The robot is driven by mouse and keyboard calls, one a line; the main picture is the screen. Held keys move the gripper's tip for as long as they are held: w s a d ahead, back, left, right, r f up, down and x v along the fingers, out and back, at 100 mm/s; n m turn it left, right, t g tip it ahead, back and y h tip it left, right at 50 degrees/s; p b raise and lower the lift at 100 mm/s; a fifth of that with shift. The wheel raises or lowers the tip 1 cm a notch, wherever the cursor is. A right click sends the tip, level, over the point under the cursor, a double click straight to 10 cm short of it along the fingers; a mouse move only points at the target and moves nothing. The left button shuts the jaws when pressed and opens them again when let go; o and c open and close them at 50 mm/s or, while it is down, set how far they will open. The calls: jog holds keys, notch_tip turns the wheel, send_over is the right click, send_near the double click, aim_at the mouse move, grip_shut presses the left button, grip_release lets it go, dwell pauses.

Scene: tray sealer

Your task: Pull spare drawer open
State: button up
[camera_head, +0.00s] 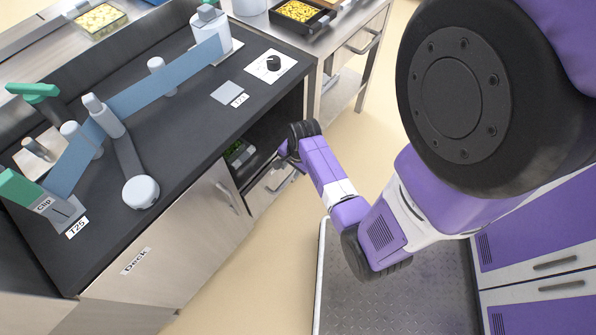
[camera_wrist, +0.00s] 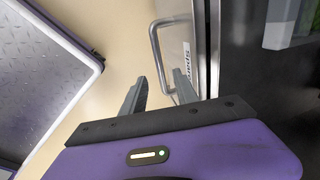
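The spare drawer front (camera_wrist: 178,36) shows in the wrist view with its "Spare" label turned sideways. Its metal bar handle (camera_wrist: 154,42) stands out from the front. My gripper (camera_wrist: 160,75) is open, with one grey finger on either side of the handle's lower end in the picture. I cannot tell whether either finger touches the bar. In the head view the drawer front (camera_head: 262,198) is below the open shelf at the deck's right end, and my wrist hides the fingers. The drawer appears shut or nearly so.
The black worktop (camera_head: 165,130) carries the sealer parts and a knob (camera_head: 273,62). A steel table (camera_head: 345,35) stands beyond. Beige floor (camera_head: 270,265) is clear before the cabinet.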

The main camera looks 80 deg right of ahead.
aim_at(290, 177)
jog(key=b+x, duration=0.1)
jog(key=x, duration=0.1)
jog(key=b+x, duration=0.1)
jog(key=x, duration=0.2)
jog(key=b+x, duration=0.1)
jog(key=x, duration=0.2)
jog(key=shift+s+d, duration=0.35)
jog(key=shift+d, duration=0.05)
grip_shut()
dwell(1.1)
